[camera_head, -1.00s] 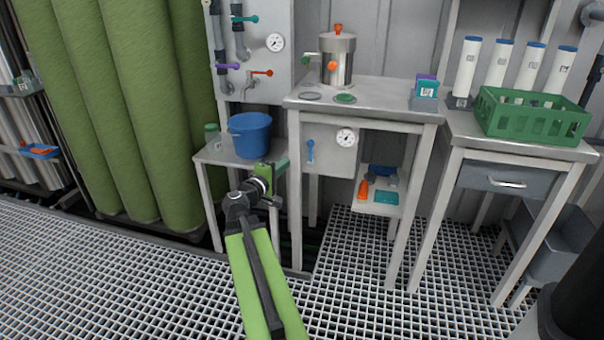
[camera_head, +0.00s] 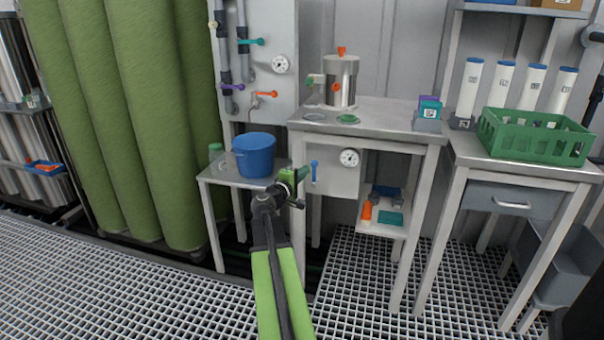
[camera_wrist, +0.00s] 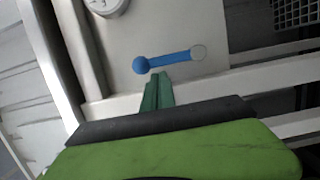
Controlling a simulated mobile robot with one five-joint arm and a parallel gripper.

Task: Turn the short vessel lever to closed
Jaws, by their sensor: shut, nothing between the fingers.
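A blue lever (camera_head: 314,172) with a round knob is on a grey panel (camera_head: 338,178) under the middle bench. It points upright, knob at the top, in the head view. In the wrist view the blue lever (camera_wrist: 168,60) lies across the picture, knob at left and a pale round pivot at right. My gripper (camera_head: 302,174) is shut and empty, just left of the lever in the head view. In the wrist view its green fingertips (camera_wrist: 159,82) are just below the lever, near the knob end; I cannot tell if they touch. No lever is labelled as the short vessel's.
A steel vessel (camera_head: 341,82) with orange knobs stands on the bench above. A round gauge (camera_head: 349,158) is right of the blue lever. A blue bucket (camera_head: 254,156) stands on the left table. Teal, purple and red levers are on the panel behind. A bench leg (camera_head: 297,225) stands close to my gripper.

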